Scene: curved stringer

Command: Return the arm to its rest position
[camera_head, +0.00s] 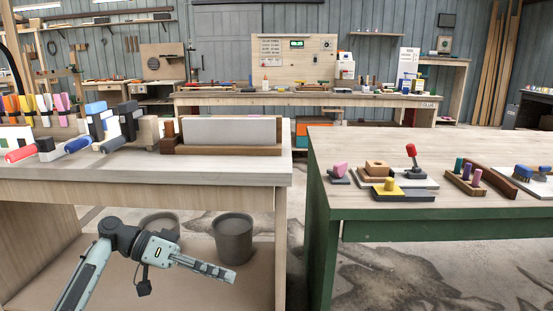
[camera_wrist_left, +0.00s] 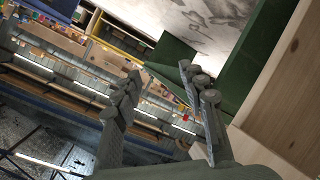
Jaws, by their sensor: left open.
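My left arm comes in from the lower left in the head view. Its gripper (camera_head: 220,271) is in front of the left workbench (camera_head: 150,180), below the level of its top, and points to the right. In the left wrist view the two fingers of the left gripper (camera_wrist_left: 165,95) stand apart with nothing between them. The left gripper is open and empty. My right arm and gripper do not show in either view.
A dark bucket (camera_head: 233,240) stands behind the left gripper under the bench. A green-sided table (camera_head: 440,222) with small coloured parts is at the right. A gap of bare floor lies between the two benches.

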